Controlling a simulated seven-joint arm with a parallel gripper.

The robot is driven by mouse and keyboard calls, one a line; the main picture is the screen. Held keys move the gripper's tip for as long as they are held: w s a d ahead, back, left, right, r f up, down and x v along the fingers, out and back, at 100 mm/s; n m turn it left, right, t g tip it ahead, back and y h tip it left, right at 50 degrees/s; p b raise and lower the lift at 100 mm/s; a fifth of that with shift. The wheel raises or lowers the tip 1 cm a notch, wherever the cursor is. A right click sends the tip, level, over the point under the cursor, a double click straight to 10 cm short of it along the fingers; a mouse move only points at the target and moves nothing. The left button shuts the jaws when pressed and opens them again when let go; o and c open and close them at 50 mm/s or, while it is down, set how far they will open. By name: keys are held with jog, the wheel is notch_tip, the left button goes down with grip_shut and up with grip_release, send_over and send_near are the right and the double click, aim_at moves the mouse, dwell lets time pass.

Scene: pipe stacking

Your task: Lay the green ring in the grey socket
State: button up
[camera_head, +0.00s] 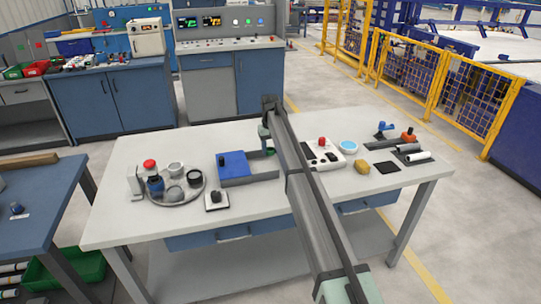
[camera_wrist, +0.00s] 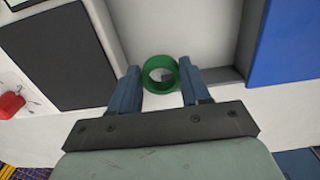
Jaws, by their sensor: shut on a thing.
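The green ring (camera_wrist: 148,72) is held between the two fingers of my gripper (camera_wrist: 161,88) in the wrist view, its round opening facing the camera. A bit of green (camera_head: 270,151) shows beside my arm in the head view. My gripper (camera_head: 266,137) is over the far right part of a shallow grey tray (camera_head: 262,178). The tray's grey wall (camera_wrist: 222,75) passes just behind the fingers in the wrist view. I cannot tell the ring's height above it. A small grey shape shows through the ring. I cannot make out for certain which thing is the grey socket.
A round tray (camera_head: 180,196) with several cups and a red-topped bottle stands left. A white panel with a red button (camera_head: 322,141), a blue-topped dish (camera_head: 348,146) and a yellow lump (camera_head: 361,165) lie right. The front tabletop is mostly clear.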

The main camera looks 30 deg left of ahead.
aim_at(270, 161)
jog(key=shift+f, duration=1.75)
jog(key=shift+f, duration=0.1)
jog(key=o, duration=1)
notch_tip(270, 161, up, 11)
jog(key=shift+r, duration=0.6)
jog(key=shift+c, duration=1)
